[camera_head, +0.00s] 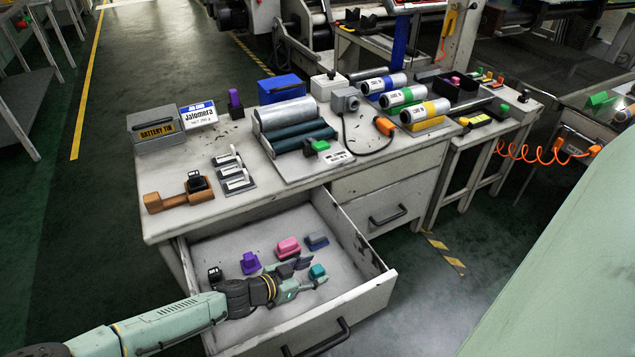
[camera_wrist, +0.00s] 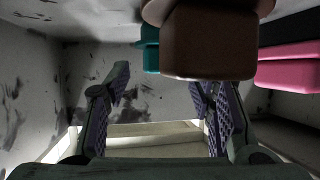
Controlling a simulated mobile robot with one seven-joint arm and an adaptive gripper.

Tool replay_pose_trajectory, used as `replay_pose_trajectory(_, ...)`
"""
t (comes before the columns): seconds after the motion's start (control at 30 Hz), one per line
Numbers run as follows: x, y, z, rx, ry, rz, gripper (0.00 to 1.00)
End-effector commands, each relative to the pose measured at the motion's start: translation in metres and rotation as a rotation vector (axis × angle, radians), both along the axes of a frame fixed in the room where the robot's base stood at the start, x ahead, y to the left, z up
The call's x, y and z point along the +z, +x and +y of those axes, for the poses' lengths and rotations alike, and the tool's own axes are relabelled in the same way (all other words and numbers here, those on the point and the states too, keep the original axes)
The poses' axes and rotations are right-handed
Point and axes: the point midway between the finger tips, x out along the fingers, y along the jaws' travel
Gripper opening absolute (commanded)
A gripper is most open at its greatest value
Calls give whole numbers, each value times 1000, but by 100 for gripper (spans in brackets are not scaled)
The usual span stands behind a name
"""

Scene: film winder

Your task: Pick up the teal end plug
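The teal end plug (camera_head: 317,271) lies in the open drawer, near its right front part. My gripper (camera_head: 311,275) is low in the drawer with its fingers spread, and the plug appears close to its fingertips. In the wrist view, my gripper (camera_wrist: 160,80) is open, with no object between the finger pads. A strip of the teal plug (camera_wrist: 150,50) shows beyond the fingertips. A large brownish block (camera_wrist: 208,45) covers much of the top of that view and partly hides the teal plug; I cannot tell what it is.
The drawer (camera_head: 345,303) also holds a pink plug (camera_head: 288,247), a blue-grey plug (camera_head: 316,240), a purple plug (camera_head: 250,263) and a black plug (camera_head: 215,274). Pink (camera_wrist: 288,70) shows at the right in the wrist view. The drawer walls surround my gripper closely.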

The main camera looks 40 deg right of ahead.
Motion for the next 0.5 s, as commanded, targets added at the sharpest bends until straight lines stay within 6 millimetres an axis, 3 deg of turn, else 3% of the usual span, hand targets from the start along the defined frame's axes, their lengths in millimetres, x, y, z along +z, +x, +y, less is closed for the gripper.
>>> replay_pose_trajectory(0.5,0,0,0,0,0,0,13)
